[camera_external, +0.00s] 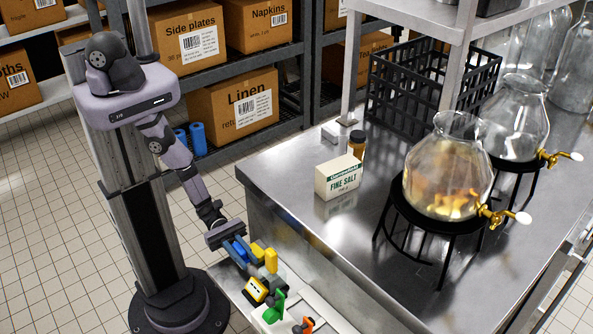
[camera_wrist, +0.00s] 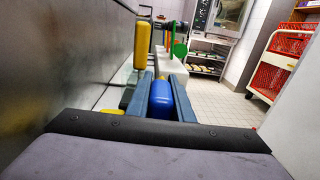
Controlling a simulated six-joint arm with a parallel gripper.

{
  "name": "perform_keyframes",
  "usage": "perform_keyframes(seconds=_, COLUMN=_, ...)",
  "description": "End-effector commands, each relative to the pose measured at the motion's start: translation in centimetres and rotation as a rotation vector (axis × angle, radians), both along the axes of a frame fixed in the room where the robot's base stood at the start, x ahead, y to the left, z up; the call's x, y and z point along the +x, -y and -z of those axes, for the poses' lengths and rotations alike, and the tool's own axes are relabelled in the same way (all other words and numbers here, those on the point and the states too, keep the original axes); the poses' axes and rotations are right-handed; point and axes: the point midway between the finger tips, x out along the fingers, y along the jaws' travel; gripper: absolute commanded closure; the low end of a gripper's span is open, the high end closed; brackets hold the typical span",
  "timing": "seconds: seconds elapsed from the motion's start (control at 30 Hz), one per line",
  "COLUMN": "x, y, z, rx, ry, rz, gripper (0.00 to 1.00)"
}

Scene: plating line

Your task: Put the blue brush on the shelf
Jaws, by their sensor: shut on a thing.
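My gripper (camera_external: 240,250) is low beside the steel table, over a narrow tray or ledge with several coloured items. In the wrist view, my gripper (camera_wrist: 160,90) is shut on the blue brush (camera_wrist: 161,100), whose rounded blue body sits between the two fingers. In the external view the blue brush (camera_external: 243,247) shows only in part by the fingers. A grey shelf rack (camera_external: 290,88) with boxes stands behind, and a steel shelf (camera_external: 400,12) stands over the table. I cannot tell which shelf is meant.
Yellow items (camera_external: 271,260), a green one (camera_external: 272,307) and an orange one (camera_external: 304,326) lie close to my gripper. The steel table (camera_external: 300,190) holds a salt box (camera_external: 338,177), a brown jar (camera_external: 357,145), a black crate (camera_external: 430,90) and glass dispensers (camera_external: 447,170).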

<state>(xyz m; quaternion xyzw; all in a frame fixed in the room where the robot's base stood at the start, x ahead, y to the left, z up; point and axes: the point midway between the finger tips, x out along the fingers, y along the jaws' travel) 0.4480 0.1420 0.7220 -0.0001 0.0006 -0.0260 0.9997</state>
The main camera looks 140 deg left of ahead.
Motion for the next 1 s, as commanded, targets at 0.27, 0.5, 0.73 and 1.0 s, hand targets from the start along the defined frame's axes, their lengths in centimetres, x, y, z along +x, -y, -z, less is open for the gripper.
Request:
perform_keyframes(seconds=0.27, x=0.1, y=0.0, z=0.5, rx=0.001, ry=0.001, rz=0.000, gripper=1.00)
perform_keyframes(seconds=0.5, x=0.0, y=0.0, z=0.6, rx=0.001, ry=0.001, rz=0.000, gripper=1.00)
perform_keyframes(seconds=0.73, x=0.0, y=0.0, z=1.3, rx=0.001, ry=0.001, rz=0.000, gripper=1.00)
perform_keyframes(seconds=1.0, x=0.1, y=-0.1, z=1.7, rx=0.001, ry=0.001, rz=0.000, gripper=1.00)
